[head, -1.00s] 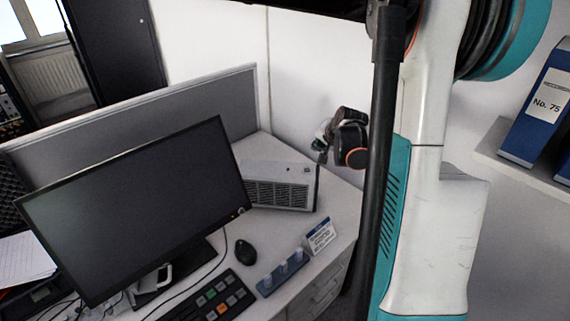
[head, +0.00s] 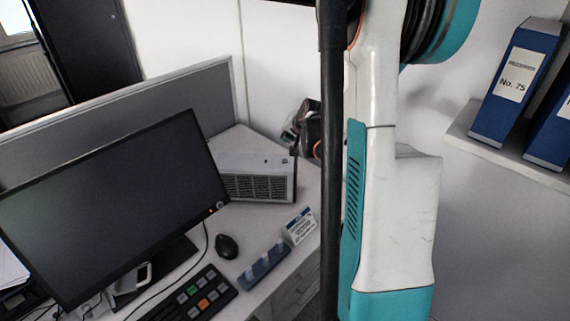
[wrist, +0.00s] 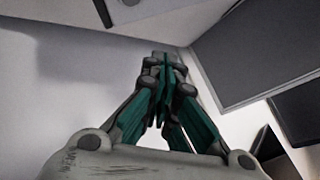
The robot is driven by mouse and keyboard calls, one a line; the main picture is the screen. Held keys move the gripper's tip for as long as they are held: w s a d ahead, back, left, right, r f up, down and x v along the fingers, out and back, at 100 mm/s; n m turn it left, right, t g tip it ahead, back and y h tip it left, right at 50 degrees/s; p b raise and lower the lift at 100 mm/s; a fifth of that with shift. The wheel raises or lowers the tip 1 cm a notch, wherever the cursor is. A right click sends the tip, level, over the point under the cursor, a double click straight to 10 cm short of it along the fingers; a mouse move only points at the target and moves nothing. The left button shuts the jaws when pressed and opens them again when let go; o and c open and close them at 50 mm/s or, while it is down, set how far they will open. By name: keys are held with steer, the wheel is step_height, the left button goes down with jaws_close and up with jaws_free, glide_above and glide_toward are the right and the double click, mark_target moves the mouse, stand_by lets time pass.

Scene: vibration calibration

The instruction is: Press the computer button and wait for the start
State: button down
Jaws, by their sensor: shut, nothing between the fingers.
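The computer (head: 258,187) is a flat white box with a dark grille on its front, lying on the desk to the right of the monitor in the head view. A small dark spot shows on its top; I cannot tell whether that is the button. My gripper (head: 290,133) is above and behind the computer's right end, apart from it as far as I can see, and partly hidden by my arm. In the wrist view my gripper (wrist: 167,62) has its teal fingers together and empty. I cannot make out the computer's button there.
The monitor (head: 110,215) is dark, with a small orange light at its lower right corner. A mouse (head: 227,246), a keyboard (head: 190,297) and a small sign (head: 300,226) stand in front. A grey partition (head: 190,110) lines the desk's back. Blue binders (head: 515,85) stand at right.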

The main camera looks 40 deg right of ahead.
mark_target(288, 160)
step_height(288, 160, down, 6)
steer(key=b, duration=0.4)
steer(key=shift+f, duration=0.25)
stand_by(1.1)
steer(key=shift+f+b, duration=0.4)
steer(key=shift+b, duration=0.1)
steer(key=shift+f+b, duration=0.35)
stand_by(0.4)
stand_by(0.4)
steer(key=shift+r+p, duration=0.55)
steer(key=shift+r, duration=0.25)
steer(key=shift+r, duration=0.15)
steer(key=shift+r+p, duration=1.7)
steer(key=shift+r, duration=0.7)
